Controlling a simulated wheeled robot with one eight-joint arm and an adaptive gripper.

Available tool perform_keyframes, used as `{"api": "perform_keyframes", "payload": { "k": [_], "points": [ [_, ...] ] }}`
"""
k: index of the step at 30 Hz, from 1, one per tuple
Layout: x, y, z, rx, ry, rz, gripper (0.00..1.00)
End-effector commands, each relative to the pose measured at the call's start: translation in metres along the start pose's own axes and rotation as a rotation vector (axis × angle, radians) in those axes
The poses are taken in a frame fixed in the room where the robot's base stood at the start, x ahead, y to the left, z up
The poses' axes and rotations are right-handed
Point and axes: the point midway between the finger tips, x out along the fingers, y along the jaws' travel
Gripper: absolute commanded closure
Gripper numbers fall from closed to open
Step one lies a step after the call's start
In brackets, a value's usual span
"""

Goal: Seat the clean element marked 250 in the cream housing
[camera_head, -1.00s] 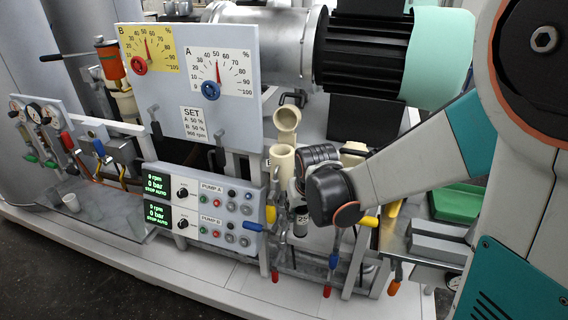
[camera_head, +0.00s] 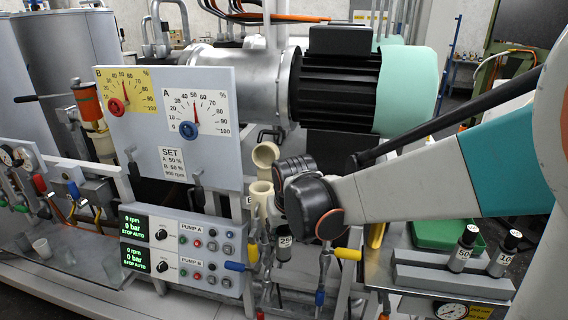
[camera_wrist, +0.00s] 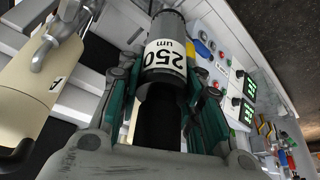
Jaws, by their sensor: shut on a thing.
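The element marked 250 (camera_wrist: 166,58) is a dark grey cylinder with a white label reading "250 um". My gripper (camera_wrist: 163,82) is shut around it, with a green finger on each side. In the head view the element (camera_head: 285,241) hangs below my wrist, about upright, just right of the cream housing (camera_head: 261,190). A cream open-ended piece (camera_head: 265,155) stands above the housing. A large cream body (camera_wrist: 38,85) with a small black mark fills the left of the wrist view, apart from the element. My wrist hides part of the housing area and the fingers in the head view.
Elements marked 50 (camera_head: 463,250) and 10 (camera_head: 505,255) stand in a grey block (camera_head: 450,282) at the right. A pump panel (camera_head: 180,250) and yellow and blue handled valves are close to the left and below. A green tray (camera_head: 435,235) lies behind the block.

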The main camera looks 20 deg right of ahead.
Motion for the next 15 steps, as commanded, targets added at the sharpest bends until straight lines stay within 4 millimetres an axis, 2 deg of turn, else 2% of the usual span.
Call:
{"api": "perform_keyframes", "payload": {
  "k": [5, 12, 15],
  "points": [
    [0.033, 0.0, 0.012, -0.015, 0.0, -0.006, 0.99],
    [0.089, 0.002, 0.04, -0.043, 0.0, -0.019, 0.99],
    [0.105, 0.003, 0.052, -0.053, 0.0, -0.022, 0.99]
  ]
}}
